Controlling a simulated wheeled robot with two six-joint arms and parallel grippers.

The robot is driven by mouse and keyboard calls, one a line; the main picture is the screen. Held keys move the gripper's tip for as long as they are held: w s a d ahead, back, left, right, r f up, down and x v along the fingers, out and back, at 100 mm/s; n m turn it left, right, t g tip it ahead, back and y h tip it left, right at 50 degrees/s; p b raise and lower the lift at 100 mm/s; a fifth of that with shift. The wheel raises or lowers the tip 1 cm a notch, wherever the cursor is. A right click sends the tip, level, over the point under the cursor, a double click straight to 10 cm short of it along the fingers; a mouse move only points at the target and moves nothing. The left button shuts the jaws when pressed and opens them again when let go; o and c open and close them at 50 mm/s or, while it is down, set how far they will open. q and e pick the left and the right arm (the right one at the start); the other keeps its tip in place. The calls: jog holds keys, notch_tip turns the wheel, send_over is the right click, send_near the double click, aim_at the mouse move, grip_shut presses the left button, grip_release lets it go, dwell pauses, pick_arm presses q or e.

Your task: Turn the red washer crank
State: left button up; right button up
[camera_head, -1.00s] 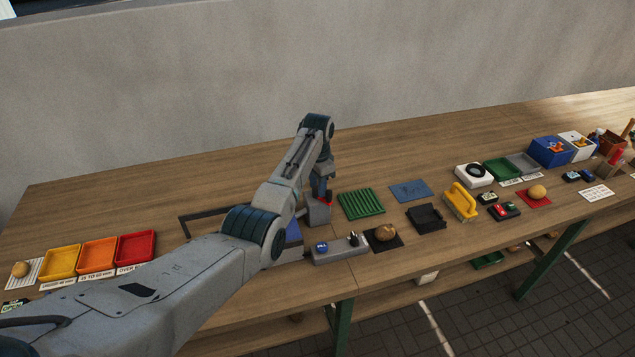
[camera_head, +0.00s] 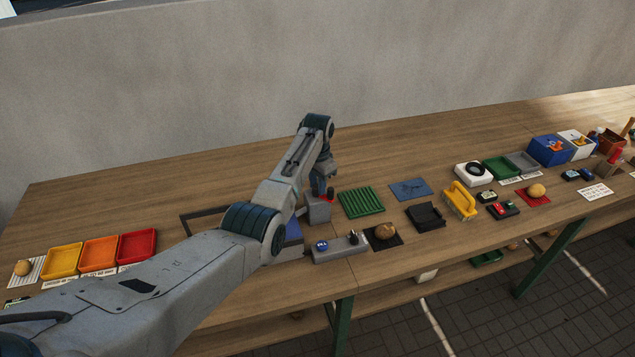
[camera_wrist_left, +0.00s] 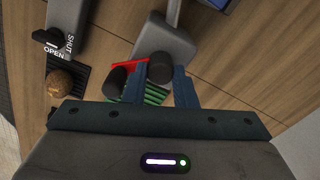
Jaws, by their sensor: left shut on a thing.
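The red washer crank (camera_wrist_left: 131,64) shows in the left wrist view as a red bar with two dark round cylinders at its ends. It sits at the grey washer block (camera_wrist_left: 165,38), which also shows in the head view (camera_head: 318,211). My left gripper (camera_wrist_left: 160,86) has its two blue fingers on either side of one dark cylinder and is shut on it. The other cylinder (camera_wrist_left: 115,82) lies left of the fingers. In the head view my left gripper (camera_head: 322,191) is over the block, and the arm hides part of the surroundings. My right gripper is not in view.
A green ribbed rack (camera_head: 361,202) lies right of the block. A grey OPEN/SHUT panel (camera_head: 340,247) and a potato on a dark mat (camera_head: 386,231) are in front. Yellow, orange and red trays (camera_head: 137,246) stand at left. The wall is behind the table.

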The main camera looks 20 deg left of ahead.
pick_arm(q)
jog(key=n+p, duration=0.1)
jog(key=n, duration=0.4)
jog(key=shift+r+p, duration=0.1)
jog(key=shift+p, duration=0.25)
jog(key=shift+a+n+p, duration=0.1)
jog(key=shift+n+p, duration=0.35)
jog(key=shift+n, duration=1.95)
jog(key=o, duration=0.7)
notch_tip(320, 180, up, 11)
jog(key=b, duration=0.3)
